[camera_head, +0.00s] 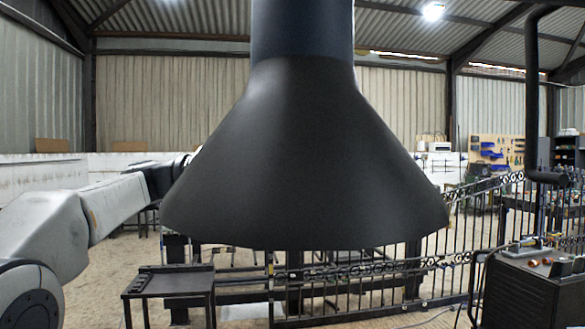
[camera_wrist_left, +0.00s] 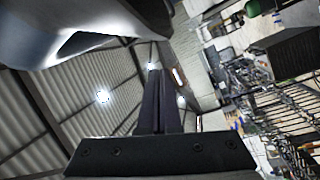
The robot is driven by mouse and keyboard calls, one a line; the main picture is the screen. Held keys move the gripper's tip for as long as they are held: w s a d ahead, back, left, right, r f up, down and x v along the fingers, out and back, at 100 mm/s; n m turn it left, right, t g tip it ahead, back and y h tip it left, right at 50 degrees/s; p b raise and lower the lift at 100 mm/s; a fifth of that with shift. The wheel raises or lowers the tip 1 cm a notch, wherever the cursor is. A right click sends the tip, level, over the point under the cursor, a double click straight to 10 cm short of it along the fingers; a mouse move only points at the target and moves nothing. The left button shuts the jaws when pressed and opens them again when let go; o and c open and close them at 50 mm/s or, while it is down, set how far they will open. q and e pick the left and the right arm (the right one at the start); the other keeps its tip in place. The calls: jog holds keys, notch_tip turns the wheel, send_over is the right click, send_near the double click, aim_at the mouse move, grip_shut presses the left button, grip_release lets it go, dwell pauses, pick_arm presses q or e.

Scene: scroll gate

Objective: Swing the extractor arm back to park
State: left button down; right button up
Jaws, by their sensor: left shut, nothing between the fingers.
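The extractor arm's black cone hood (camera_head: 305,165) hangs large in the middle of the head view, with its dark blue duct (camera_head: 302,28) going up out of frame. My left arm comes in from the left, and its far end passes behind the hood's left side, so the hood hides my left gripper there. In the left wrist view my left gripper (camera_wrist_left: 157,78) has its fingers together with nothing between them. A large smooth grey-blue shape (camera_wrist_left: 60,30) is close at the upper left of that view; I cannot tell what it is. My right gripper is not in view.
A small black side table (camera_head: 170,282) stands below the hood's left edge. A black iron gate with scrolls (camera_head: 400,270) stands behind and below the hood. A dark cabinet (camera_head: 532,290) is at the right front. A black vertical pipe (camera_head: 532,100) rises at the right.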

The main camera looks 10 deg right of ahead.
pick_arm(q)
jog(key=shift+s+d+f, duration=0.2)
jog(key=shift+s+d, duration=0.05)
jog(key=shift+s, duration=0.4)
jog(key=shift+s+d+f, duration=0.25)
jog(key=shift+s+d, duration=0.05)
jog(key=shift+s, duration=0.4)
jog(key=shift+s+d+f, duration=0.2)
jog(key=shift+s+d, duration=0.05)
jog(key=shift+s, duration=0.4)
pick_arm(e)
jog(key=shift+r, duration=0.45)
